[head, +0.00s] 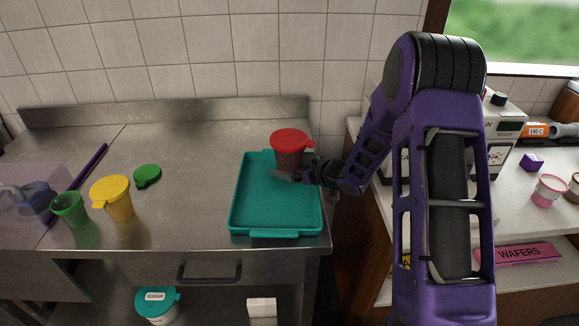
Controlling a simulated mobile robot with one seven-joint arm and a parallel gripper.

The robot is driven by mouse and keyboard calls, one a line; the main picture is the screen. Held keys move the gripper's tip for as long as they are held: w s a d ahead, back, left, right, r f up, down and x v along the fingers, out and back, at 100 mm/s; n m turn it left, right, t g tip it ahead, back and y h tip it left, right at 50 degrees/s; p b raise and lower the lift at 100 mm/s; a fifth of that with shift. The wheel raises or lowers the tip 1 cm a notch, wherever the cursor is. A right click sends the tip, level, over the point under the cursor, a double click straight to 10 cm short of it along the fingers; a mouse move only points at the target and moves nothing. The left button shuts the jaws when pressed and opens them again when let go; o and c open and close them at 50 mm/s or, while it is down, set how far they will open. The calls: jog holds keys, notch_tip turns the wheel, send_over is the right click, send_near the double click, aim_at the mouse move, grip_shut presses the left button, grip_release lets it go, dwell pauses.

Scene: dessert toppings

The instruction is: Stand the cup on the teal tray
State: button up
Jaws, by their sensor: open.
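The teal tray (257,215) lies on the steel counter near its right end. A dark red cup with a bright red lid (289,153) is upright over the tray's back right part and appears to stand on it. My gripper (298,174) reaches in from the right, low at the cup's front right side. Its jaws are open, and one dark finger shows in front of the cup's base. The gripper partly hides the base, so I cannot tell whether a finger touches the cup.
A yellow lidded cup (113,199), an open green cup (70,208) and a green lid (147,176) are on the counter's left. A purple rod (88,169) lies behind them. The counter's middle is clear. A cluttered white shelf unit stands at right, across a gap.

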jog(key=shift+r, duration=0.3)
jog(key=p+v, duration=0.1)
jog(key=v, duration=1.1)
jog(key=shift+f, duration=0.1)
